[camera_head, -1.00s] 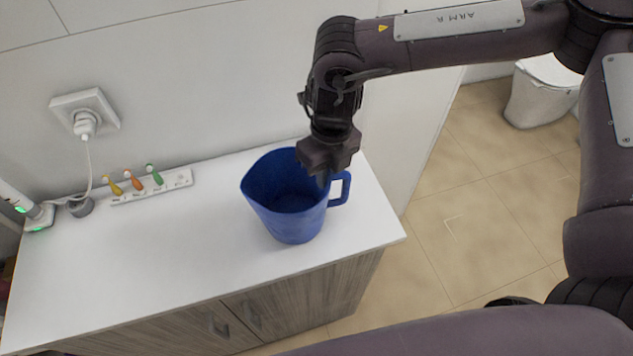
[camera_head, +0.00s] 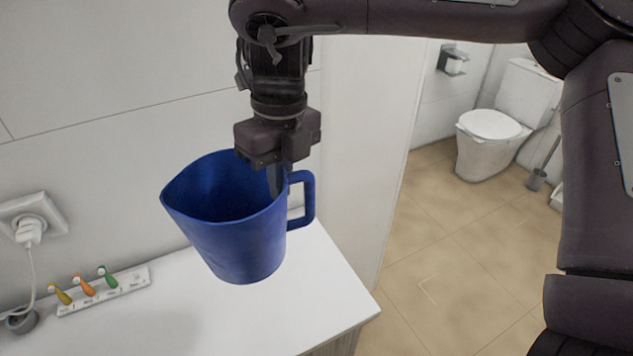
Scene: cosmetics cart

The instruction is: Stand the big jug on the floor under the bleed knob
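The big blue jug (camera_head: 240,235) hangs in the air above the white counter top, upright with a slight tilt, its handle to the right. My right gripper (camera_head: 277,180) comes down from above and is shut on the jug's wall at the handle side. One finger shows inside the rim; the other finger is partly hidden. My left gripper is out of view. No bleed knob can be made out.
The white counter (camera_head: 300,300) ends at a right edge beside the floor. A partition wall stands behind the jug. A toilet (camera_head: 490,135) and brush are at the back right.

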